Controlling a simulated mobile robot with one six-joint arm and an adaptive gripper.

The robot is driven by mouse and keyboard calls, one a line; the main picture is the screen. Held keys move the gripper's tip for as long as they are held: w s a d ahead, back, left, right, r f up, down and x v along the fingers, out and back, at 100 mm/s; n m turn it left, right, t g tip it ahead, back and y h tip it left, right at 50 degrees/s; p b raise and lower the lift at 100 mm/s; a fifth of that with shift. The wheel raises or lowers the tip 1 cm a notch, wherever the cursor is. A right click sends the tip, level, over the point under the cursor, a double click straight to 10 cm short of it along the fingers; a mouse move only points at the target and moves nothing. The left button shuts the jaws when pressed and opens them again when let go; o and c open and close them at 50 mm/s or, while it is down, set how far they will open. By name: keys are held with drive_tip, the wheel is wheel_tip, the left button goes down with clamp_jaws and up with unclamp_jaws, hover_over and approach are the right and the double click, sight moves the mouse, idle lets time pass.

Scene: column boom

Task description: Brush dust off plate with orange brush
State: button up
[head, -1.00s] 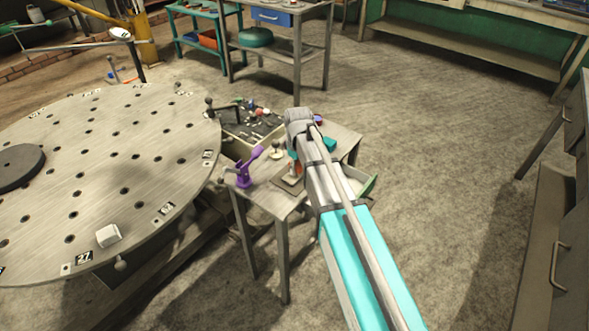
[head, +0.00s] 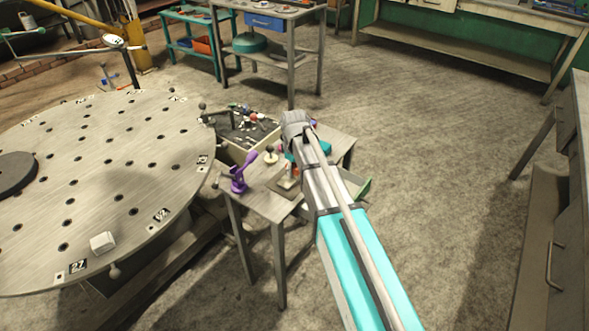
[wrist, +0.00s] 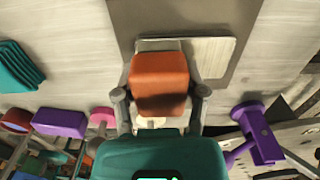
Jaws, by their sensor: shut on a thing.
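The orange brush (wrist: 160,78) is a block between the two fingers of my gripper (wrist: 160,95) in the wrist view. My gripper is shut on it. A grey strip shows along the brush's far edge. A brownish-grey plate (wrist: 222,20) lies under and beyond it, with a pale rectangular patch (wrist: 212,58) beside the brush. I cannot tell whether the brush touches the plate. In the head view the plate (head: 282,185) is on a small grey table (head: 262,204), and my arm covers part of that area.
A purple stand (head: 239,172) is left of the plate on the small table.

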sight(288, 180)
drive_tip(key=shift+s+a, duration=1.15)
drive_tip(key=shift+s, duration=0.25)
drive_tip(key=shift+s+a, duration=1.1)
drive_tip(key=shift+s, duration=0.3)
drive_tip(key=shift+a, duration=0.1)
drive_tip(key=shift+w, duration=0.2)
drive_tip(key=shift+w+d, duration=1.2)
drive_tip(key=shift+w, duration=0.05)
drive_tip(key=shift+w, duration=0.1)
drive_tip(key=shift+w+d, duration=1.1)
drive_tip(key=shift+w, duration=0.2)
